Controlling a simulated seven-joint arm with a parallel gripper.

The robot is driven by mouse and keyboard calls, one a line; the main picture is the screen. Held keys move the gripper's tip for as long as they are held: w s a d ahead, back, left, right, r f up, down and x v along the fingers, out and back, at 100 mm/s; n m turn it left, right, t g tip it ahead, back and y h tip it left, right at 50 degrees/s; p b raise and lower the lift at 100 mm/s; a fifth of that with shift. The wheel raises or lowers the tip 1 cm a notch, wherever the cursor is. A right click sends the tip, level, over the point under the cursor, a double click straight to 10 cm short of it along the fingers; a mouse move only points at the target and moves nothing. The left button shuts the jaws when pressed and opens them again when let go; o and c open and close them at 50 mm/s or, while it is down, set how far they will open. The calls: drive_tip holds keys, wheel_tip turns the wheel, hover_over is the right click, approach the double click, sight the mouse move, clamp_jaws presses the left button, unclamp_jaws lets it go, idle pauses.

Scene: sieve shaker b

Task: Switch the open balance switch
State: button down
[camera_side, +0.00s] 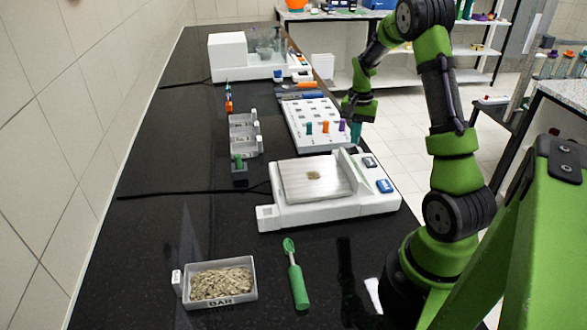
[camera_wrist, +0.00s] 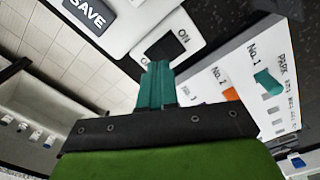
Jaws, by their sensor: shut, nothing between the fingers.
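The open balance (camera_side: 300,215) is white, with a flat pan holding a small brown heap. In the wrist view a black rocker switch (camera_wrist: 166,46) sits on a white housing, with ON printed at its right end and a partly covered label at its left. My gripper (camera_wrist: 158,66) has teal fingers pressed together, empty. Their tips overlap the lower edge of the switch in the picture; I cannot tell whether they touch it. In the side view my gripper (camera_side: 357,134) points down at the balance's far right end, where the switch itself is too small to make out.
A white panel (camera_side: 300,112) with teal, orange and purple pegs stands just behind the balance. A dark SAVE button (camera_wrist: 87,12) is near the switch. In front lie a green scoop (camera_side: 297,280) and a tray of grains (camera_side: 254,290).

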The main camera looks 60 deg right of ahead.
sight(354, 149)
drive_tip(key=shift+f, duration=1.2)
idle(0.6)
drive_tip(key=shift+r, duration=0.1)
wheel_tip(354, 149, up, 7)
idle(0.7)
